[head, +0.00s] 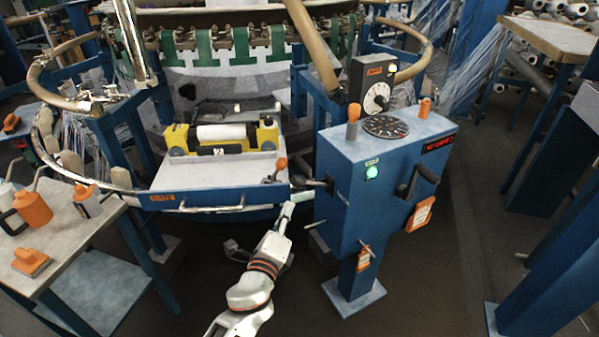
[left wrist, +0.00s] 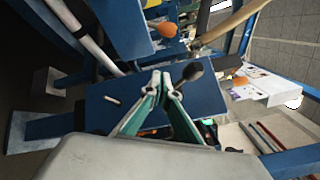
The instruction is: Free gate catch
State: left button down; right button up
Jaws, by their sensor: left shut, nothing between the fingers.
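My left gripper (head: 288,210) reaches up from the bottom of the head view, just below the right end of the blue gate (head: 215,197). It is shut and empty. In the left wrist view its teal fingers (left wrist: 161,76) meet at the tips. A dark lever (head: 312,184), which looks like the gate catch, sits between the gate's end and the blue control box, a little above the fingertips. A dark knob (left wrist: 192,71) shows close to the fingertips in the left wrist view; I cannot tell whether they touch. My right gripper is not in view.
The blue control box (head: 345,210) stands right of my left gripper, with a lit green lamp (head: 372,172) and a crank. A yellow and black unit (head: 180,137) with a white roll is on the gate's ledge. A side table (head: 75,235) with orange items stands left.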

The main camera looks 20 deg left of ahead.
pick_arm(q)
jog(key=shift+w+d+r, duration=0.15)
jog(key=shift+w+d, duration=0.05)
jog(key=shift+w, duration=0.15)
